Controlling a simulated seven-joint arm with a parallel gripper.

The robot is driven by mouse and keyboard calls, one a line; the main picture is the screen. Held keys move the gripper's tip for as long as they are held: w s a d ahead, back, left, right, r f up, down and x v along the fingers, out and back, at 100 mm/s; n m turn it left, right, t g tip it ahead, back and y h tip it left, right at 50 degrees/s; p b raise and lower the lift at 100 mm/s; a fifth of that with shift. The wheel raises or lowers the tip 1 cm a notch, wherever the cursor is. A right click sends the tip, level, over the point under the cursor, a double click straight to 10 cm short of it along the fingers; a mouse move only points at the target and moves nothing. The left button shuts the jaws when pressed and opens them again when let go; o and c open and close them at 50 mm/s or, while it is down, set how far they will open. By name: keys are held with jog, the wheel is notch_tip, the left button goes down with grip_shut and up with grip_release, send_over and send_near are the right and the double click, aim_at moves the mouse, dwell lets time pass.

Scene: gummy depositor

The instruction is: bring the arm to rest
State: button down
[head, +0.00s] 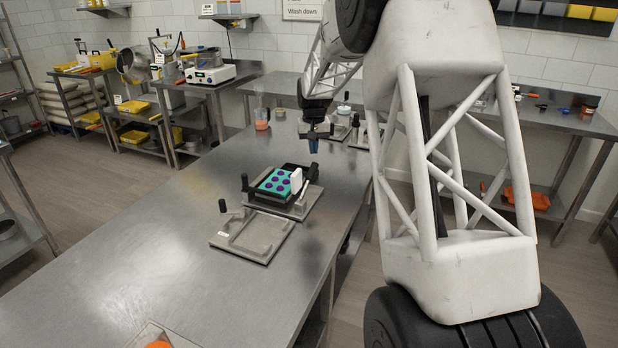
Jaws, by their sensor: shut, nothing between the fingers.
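A white block (296,181) stands at the mold's right edge. My white lattice arm fills the right of the view and hides part of the table and back bench.
An empty grey plate fixture (252,235) lies in front of the mold. A beaker with orange contents (262,120) stands at the table's far end. An orange item is cut off at the bottom edge. The table's left and front are mostly clear.

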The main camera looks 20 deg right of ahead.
dwell(0.4)
jog(key=s+a+r, duration=0.4)
jog(key=s, duration=0.4)
jog(key=s+a+r+n+t, duration=0.1)
jog(key=s+a+r, duration=0.25)
jog(key=s, duration=0.55)
jog(key=s+a+r, duration=0.4)
jog(key=s+a, duration=0.1)
jog(key=s, duration=0.3)
jog(key=s+a+f, duration=0.1)
jog(key=s+a, duration=0.1)
jog(key=s, duration=0.7)
jog(key=s+a+f+n+t, duration=0.1)
jog(key=s+a+f, duration=0.1)
jog(key=s, duration=0.7)
jog(key=s+a+f, duration=0.1)
jog(key=s+a, duration=0.1)
jog(key=s, duration=0.8)
jog(key=shift+a+f+n+t, duration=0.2)
jog(key=shift+f+n+t, duration=0.1)
jog(key=shift+n, duration=0.1)
